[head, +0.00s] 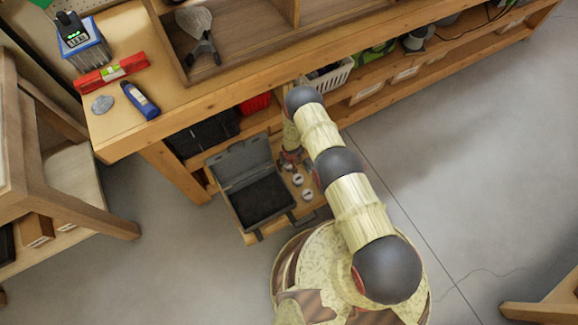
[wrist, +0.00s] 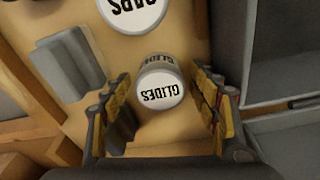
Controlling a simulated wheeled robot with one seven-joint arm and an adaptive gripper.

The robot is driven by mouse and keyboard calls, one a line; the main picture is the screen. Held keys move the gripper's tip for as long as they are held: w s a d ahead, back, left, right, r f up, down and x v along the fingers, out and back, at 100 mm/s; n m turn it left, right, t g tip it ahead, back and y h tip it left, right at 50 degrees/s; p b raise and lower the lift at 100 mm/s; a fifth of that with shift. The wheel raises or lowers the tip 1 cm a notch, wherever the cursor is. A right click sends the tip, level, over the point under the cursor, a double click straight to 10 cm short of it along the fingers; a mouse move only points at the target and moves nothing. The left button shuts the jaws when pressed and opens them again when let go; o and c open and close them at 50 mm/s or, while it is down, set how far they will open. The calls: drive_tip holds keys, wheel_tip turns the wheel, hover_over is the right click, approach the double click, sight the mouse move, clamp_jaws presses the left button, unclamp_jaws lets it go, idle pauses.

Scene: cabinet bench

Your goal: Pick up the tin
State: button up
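A small round tin (wrist: 160,85) with a white lid marked GLIDES stands upright in the middle of the wrist view. My gripper (wrist: 161,72) is open, with one yellow-padded finger on each side of it. A gap shows between the tin and each finger. A second white-lidded tin (wrist: 134,12), its lettering cut off by the picture's top edge, stands beyond it. In the head view two white-lidded tins (head: 307,194) sit on a pulled-out wooden drawer or shelf; which is which I cannot tell. My gripper (head: 290,160) is small and partly hidden by my arm there.
An open grey case (head: 240,165) lies beside the tins; its edge (wrist: 285,50) is right of my gripper in the wrist view. A grey block-like object (wrist: 68,70) is at the left. The workbench edge (head: 200,105) overhangs behind the drawer.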

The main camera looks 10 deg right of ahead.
drive_tip(key=c, duration=1.1)
drive_tip(key=shift+c, duration=0.2)
